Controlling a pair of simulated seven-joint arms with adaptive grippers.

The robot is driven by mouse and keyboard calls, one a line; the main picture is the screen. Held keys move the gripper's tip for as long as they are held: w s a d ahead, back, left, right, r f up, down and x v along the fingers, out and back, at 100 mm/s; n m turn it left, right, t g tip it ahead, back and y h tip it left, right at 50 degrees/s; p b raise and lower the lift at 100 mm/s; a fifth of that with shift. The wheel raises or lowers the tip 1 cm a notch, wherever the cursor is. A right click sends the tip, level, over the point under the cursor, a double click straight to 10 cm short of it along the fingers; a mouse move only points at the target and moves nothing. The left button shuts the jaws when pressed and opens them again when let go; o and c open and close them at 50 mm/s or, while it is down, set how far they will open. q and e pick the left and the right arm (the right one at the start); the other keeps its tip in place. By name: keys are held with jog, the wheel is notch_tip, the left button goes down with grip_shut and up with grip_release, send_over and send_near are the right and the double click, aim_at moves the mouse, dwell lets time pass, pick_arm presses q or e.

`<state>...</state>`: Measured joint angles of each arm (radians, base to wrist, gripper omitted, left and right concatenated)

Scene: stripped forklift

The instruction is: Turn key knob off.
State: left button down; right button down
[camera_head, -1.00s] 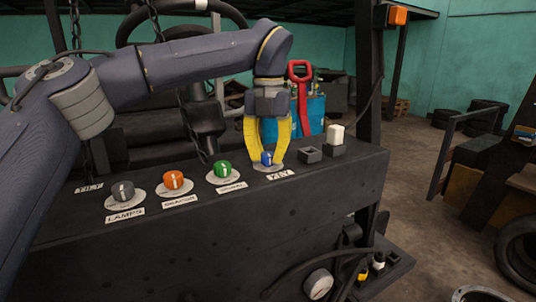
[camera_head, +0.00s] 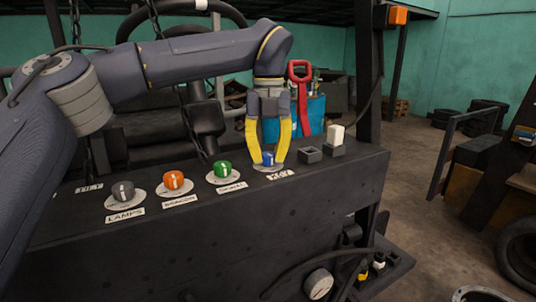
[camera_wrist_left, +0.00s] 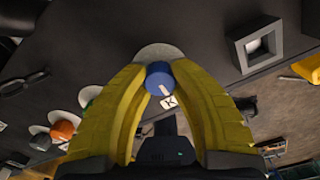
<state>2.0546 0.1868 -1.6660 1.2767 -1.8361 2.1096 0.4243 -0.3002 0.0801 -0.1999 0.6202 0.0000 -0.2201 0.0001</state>
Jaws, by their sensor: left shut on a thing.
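The blue key knob (camera_head: 268,158) sits on a round pale plate on the dark panel, above a white label (camera_head: 281,175). My left gripper (camera_head: 268,162) comes down from above with its yellow fingers shut on the knob from both sides. In the left wrist view the blue knob (camera_wrist_left: 159,79) with its white mark lies between the yellow fingertips (camera_wrist_left: 160,72). In the head view the fingers hide the knob's sides. My right gripper is not in view.
Left of the key knob are a green knob (camera_head: 223,169), an orange knob (camera_head: 173,180) and a grey knob (camera_head: 123,191). Right of it are a square black socket (camera_head: 309,154) and a white rocker (camera_head: 336,134). A dark post (camera_head: 369,70) rises at the right.

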aim_at(268, 153)
pick_arm(q)
jog(key=c, duration=1)
grip_release()
jog(key=shift+w, duration=0.1)
jog(key=shift+o, duration=0.2)
notch_tip(268, 153, up, 12)
